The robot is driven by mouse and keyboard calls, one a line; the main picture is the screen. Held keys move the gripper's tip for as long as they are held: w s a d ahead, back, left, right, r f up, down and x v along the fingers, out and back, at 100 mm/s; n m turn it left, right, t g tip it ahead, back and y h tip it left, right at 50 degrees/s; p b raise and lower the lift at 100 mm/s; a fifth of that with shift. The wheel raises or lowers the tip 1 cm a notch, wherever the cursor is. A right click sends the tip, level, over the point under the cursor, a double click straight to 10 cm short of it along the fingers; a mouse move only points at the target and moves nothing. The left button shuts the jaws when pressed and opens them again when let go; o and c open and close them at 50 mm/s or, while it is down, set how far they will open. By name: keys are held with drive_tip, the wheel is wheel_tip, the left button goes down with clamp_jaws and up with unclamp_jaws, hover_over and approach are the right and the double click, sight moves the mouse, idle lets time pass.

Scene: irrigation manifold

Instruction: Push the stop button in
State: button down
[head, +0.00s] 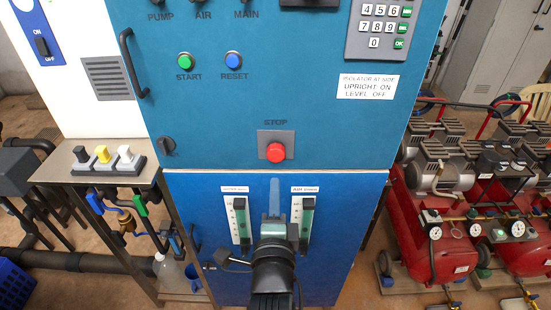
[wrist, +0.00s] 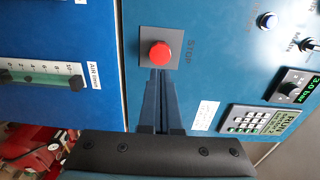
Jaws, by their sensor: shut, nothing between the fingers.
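The red stop button (head: 276,152) sits on a grey square plate (head: 288,136) on the blue cabinet front, under the label STOP. It also shows in the wrist view (wrist: 160,55), standing proud of its plate. My gripper (head: 274,183) is shut and empty, in front of the cabinet and just below the button in the head view. In the wrist view the closed fingertips (wrist: 158,72) point toward the button and end close to its edge. I cannot tell whether they touch the plate; the button's face is uncovered.
Green START (head: 185,62) and blue RESET (head: 233,60) buttons sit above on the panel, with a keypad (head: 380,28) upper right. Two gauges (head: 240,222) flank my gripper below. A handle (head: 130,62) sticks out at left. Red compressors (head: 440,235) stand right.

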sight(276, 156)
drive_tip(key=w+p, duration=0.2)
drive_tip(key=w, duration=0.4)
drive_tip(key=shift+w+d+r, duration=0.1)
drive_tip(key=shift+w, duration=0.75)
